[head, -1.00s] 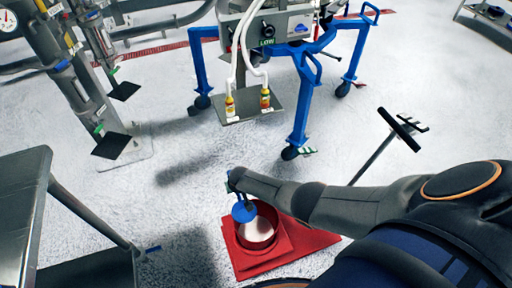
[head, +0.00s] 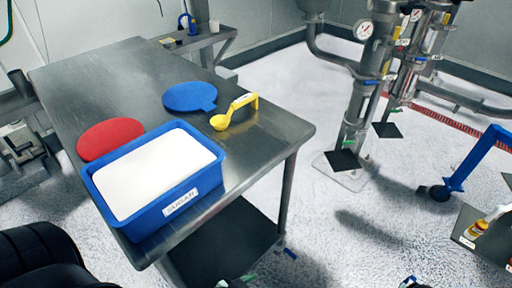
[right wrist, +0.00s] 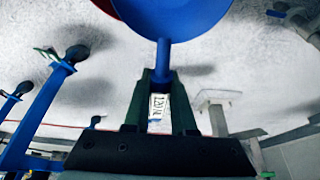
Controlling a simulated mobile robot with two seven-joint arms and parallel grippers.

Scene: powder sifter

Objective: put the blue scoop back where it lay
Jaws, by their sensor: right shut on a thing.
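My right gripper (right wrist: 162,88) is shut on the handle of the blue scoop (right wrist: 185,15) in the right wrist view. The scoop's round bowl is cut off by the top edge of that view. In the head view, a small blue and dark piece at the bottom edge may be this gripper and scoop, but too little shows to tell. A flat blue disc (head: 189,97) with a short tab lies on the steel table (head: 255,150), beside a yellow scoop (head: 232,112). My left gripper is not in view.
A blue tub (head: 160,208) labelled sugar, filled with white powder, stands at the table's near edge. A flat red disc (head: 108,138) lies behind it. The table's far left part is clear. Steel pipework (head: 365,90) stands on the floor to the right.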

